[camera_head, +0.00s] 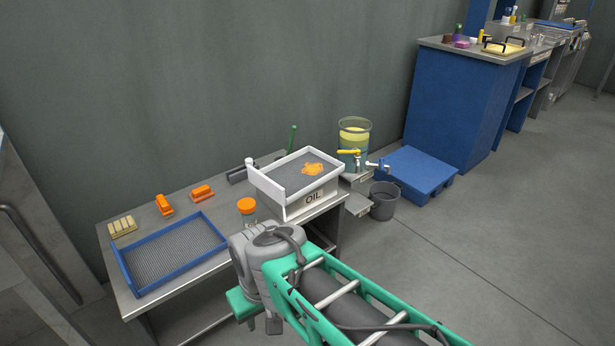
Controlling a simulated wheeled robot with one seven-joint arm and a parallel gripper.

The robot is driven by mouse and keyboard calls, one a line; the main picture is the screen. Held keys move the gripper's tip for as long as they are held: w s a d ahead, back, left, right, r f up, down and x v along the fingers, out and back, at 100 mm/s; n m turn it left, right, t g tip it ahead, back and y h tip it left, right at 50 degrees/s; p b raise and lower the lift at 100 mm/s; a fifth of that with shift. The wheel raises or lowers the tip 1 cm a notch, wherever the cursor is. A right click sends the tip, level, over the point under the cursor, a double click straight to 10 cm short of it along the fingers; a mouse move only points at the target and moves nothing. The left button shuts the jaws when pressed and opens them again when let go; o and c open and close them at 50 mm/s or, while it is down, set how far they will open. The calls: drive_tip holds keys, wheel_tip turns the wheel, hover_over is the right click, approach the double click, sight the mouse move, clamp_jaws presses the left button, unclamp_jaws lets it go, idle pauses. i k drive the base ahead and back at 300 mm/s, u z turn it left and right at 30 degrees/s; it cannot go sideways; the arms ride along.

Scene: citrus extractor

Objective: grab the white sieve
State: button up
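The white sieve (278,190) is a shallow white-rimmed tray with a grey mesh bottom. It sits on top of a white box labelled OIL (312,198) at the right end of the metal table. A small orange heap (312,169) lies on its mesh. My arm reaches in from the lower right, and its end is in front of the table, below and left of the sieve. My gripper (259,322) is partly visible at the bottom of the arm, apart from the sieve. I cannot tell whether its fingers are open or shut.
A blue sieve (135,284) lies on the left of the metal table (185,279). An orange-lidded jar (247,207) stands close left of the OIL box. Orange clips and a tan block (122,227) lie at the back. A yellow-liquid tank (354,136) and grey bucket (384,201) stand right.

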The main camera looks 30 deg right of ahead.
sight(286, 179)
drive_tip(key=z, duration=0.7)
drive_tip(key=i, duration=0.85)
drive_tip(key=u, duration=4.05)
drive_tip(key=k, duration=2.9)
drive_tip(key=z, duration=0.25)
